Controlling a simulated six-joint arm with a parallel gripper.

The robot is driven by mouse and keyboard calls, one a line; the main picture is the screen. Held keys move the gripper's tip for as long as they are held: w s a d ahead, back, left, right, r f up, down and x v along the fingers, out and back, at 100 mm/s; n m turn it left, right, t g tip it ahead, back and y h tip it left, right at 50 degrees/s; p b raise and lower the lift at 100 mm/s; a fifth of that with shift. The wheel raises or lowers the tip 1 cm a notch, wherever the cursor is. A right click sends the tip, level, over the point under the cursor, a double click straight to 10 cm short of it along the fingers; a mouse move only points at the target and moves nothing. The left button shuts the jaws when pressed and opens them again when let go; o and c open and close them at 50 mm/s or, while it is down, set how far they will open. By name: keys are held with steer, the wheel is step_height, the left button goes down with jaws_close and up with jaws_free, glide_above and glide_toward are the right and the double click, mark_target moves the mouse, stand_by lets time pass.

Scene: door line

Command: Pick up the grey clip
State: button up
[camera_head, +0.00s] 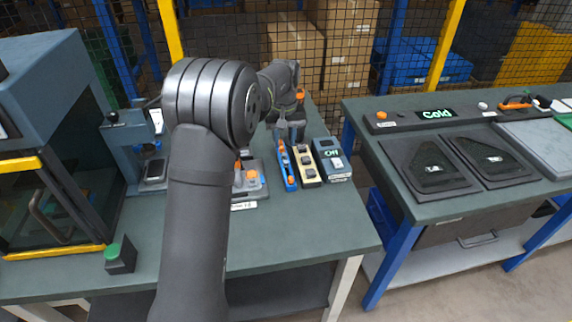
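My gripper (289,134) hangs at the back of the left table, partly hidden behind my own arm. It is small in the picture, and I cannot tell whether its fingers are open or hold anything. Just in front of it lies a blue holder with orange parts (287,165). To the right of that is a beige strip bearing dark grey pieces (306,164). I cannot make out for certain which piece is the grey clip. A fixture with orange and grey parts (249,178) stands to the left, partly covered by my arm.
A grey-blue device with a lit display (333,158) stands right of the strip. A press (143,150), a green button box (120,256) and a large cabinet (50,150) are at left. The right table (395,150) holds two dark trays, beyond a gap. The left table's front right is clear.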

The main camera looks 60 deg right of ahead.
mark_target(286, 162)
steer(key=f, duration=0.7)
steer(key=shift+s+f, duration=0.2)
steer(key=shift+s, duration=0.05)
steer(key=shift+c, duration=0.2)
jaws_close()
steer(key=shift+a, duration=0.1)
